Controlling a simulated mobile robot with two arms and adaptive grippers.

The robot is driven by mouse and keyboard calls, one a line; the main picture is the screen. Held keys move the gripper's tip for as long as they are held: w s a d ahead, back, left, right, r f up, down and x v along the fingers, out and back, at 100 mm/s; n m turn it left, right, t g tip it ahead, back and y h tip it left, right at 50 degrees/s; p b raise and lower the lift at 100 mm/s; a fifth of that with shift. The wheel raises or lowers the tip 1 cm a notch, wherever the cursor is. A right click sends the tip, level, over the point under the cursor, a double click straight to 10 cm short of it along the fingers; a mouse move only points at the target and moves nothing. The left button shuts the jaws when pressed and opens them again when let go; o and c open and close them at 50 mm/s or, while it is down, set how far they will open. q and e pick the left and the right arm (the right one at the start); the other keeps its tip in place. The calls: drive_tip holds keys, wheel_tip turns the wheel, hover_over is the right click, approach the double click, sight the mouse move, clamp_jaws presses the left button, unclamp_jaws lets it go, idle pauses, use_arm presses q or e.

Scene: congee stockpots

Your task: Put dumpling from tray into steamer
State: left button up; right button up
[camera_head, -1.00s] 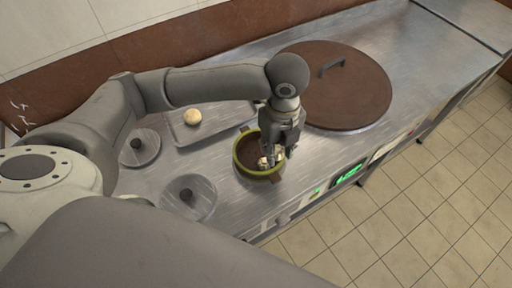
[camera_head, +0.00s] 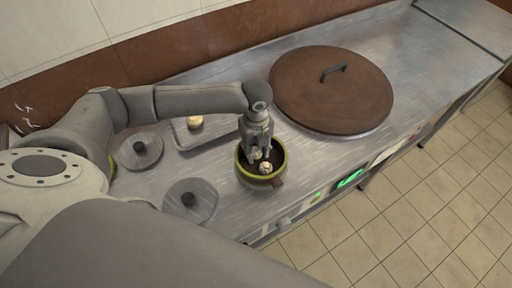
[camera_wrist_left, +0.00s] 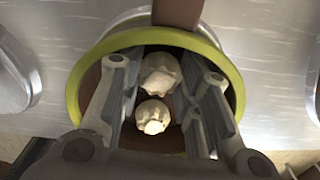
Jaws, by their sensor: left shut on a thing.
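The steamer (camera_head: 281,150), a round brown pot with a yellow-green rim, stands on the metal counter; its rim also shows in the left wrist view (camera_wrist_left: 77,88). My left gripper (camera_head: 257,153) points down into it. It is shut on a pale dumpling (camera_wrist_left: 152,115), low inside the rim. Another pale dumpling (camera_head: 265,168) lies in the steamer on the front side, close to the held one; it also shows in the left wrist view (camera_wrist_left: 160,74). A further dumpling (camera_head: 195,122) sits on the metal tray (camera_head: 208,133), partly hidden by my left arm. My right gripper is out of view.
Two round metal lids with black knobs, the back lid (camera_head: 140,151) and the front lid (camera_head: 190,200), lie left of the steamer. A large brown lid (camera_head: 332,90) with a dark handle covers the area at the right. The counter's front edge is close to the steamer.

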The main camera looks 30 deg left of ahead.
sight(256, 149)
use_arm(q)
drive_tip(key=o, duration=0.5)
drive_tip(key=shift+f, duration=0.1)
drive_tip(key=shift+o, duration=0.2)
wheel_tip(256, 149, up, 12)
idle(0.3)
idle(0.4)
drive_tip(key=shift+r, duration=0.25)
